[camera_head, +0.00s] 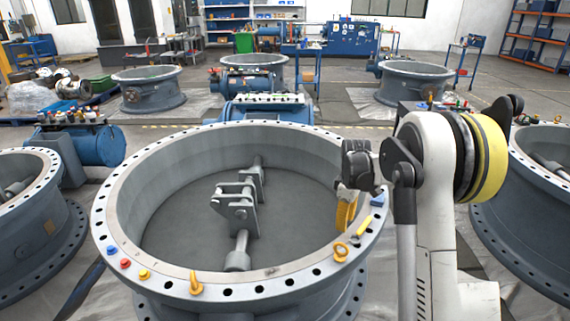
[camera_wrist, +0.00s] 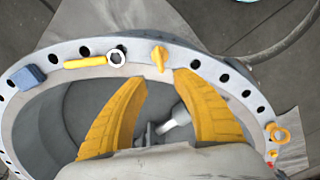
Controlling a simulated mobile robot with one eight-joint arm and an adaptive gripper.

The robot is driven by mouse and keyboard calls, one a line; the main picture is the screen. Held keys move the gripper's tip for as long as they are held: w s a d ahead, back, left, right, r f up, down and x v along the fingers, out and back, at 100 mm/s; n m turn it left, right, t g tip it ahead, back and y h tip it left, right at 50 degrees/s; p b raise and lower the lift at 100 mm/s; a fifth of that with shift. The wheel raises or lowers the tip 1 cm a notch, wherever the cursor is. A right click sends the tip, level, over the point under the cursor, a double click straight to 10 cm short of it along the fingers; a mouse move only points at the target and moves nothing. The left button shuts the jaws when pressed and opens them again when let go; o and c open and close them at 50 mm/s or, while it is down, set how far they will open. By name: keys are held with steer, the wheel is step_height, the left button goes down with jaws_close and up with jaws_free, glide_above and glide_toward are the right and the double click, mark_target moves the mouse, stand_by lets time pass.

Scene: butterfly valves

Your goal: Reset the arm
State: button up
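My arm rises at the right in the head view, bent over the large grey valve ring (camera_head: 120,235). My gripper (camera_head: 345,215) hangs over the ring's right side with its yellow fingers pointing down. In the wrist view my gripper (camera_wrist: 161,77) has its two yellow fingers spread apart with nothing between them. Beyond the fingertips, a yellow piece (camera_wrist: 159,58) sits on the flange. Whether the fingers touch the ring cannot be told. The valve's grey shaft and bracket (camera_head: 236,205) stand inside the ring.
The flange carries a blue block (camera_head: 377,199), a yellow handle (camera_head: 363,228), a yellow eye piece (camera_head: 340,252), another yellow piece (camera_head: 195,285) and small coloured knobs (camera_head: 125,263). Other valve rings stand left (camera_head: 30,225) and right (camera_head: 530,210). A blue actuator (camera_head: 265,108) stands behind.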

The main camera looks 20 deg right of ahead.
steer(key=s+a+r+m+t, duration=0.2)
steer(key=s+a+r, duration=0.3)
steer(key=r, duration=0.2)
steer(key=s+a+r+m+t, duration=0.1)
steer(key=s+a+r+m, duration=0.1)
steer(key=s+a+r, duration=0.5)
steer(key=s+a+m+t, duration=0.2)
steer(key=s+a, duration=0.1)
steer(key=s, duration=0.4)
steer(key=s+a+r+m+t, duration=0.1)
steer(key=s+a+m+t, duration=0.1)
steer(key=s, duration=0.6)
steer(key=shift+s+a+r+m, duration=0.2)
steer(key=shift+a+m, duration=0.1)
steer(key=shift+a, duration=0.3)
